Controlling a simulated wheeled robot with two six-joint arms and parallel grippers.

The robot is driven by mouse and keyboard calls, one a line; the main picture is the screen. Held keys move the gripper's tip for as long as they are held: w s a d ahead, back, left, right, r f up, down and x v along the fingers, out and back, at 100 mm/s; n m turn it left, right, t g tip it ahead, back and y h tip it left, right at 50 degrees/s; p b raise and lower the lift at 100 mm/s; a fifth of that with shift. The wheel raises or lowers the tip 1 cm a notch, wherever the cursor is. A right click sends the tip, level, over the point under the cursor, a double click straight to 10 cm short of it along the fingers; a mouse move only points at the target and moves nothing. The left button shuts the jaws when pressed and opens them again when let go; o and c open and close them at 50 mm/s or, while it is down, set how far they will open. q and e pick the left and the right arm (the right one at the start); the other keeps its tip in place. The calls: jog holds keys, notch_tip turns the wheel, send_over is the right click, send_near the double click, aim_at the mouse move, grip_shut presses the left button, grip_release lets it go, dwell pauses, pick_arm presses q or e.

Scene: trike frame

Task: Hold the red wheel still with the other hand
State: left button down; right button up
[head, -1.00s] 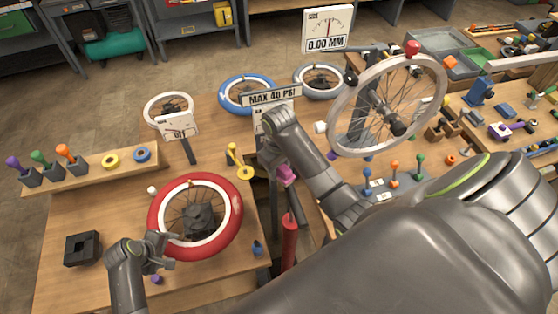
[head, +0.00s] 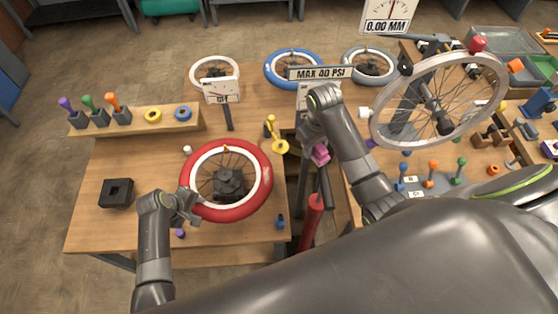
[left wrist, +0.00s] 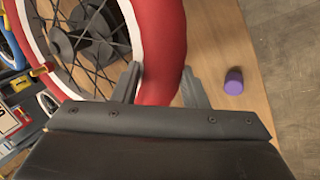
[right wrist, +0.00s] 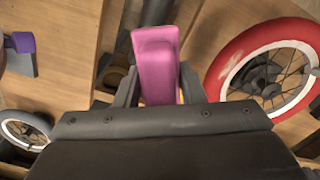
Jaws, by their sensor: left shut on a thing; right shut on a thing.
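The red wheel (head: 258,194) lies flat on the wooden bench, over a dark hub support (head: 229,182). It has a red tyre, a white rim and spokes. My left gripper (head: 188,207) is at its near left edge. In the left wrist view its fingers (left wrist: 160,88) are on both sides of the red tyre (left wrist: 160,45), shut on it. My right gripper (head: 318,143) is to the right of the wheel, above the gap beside the bench. In the right wrist view its fingers (right wrist: 152,90) are shut on a pink handle (right wrist: 155,60). The red wheel also shows there (right wrist: 235,62).
A red pump cylinder (head: 312,222) stands below my right gripper. A yellow valve-like piece (head: 277,140) is right of the wheel. A black square block (head: 117,193) lies left. A rack with coloured handles (head: 135,122) is behind. A spoked wheel on a stand (head: 440,100) is at right.

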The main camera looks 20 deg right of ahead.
aim_at(266, 186)
dwell(0.3)
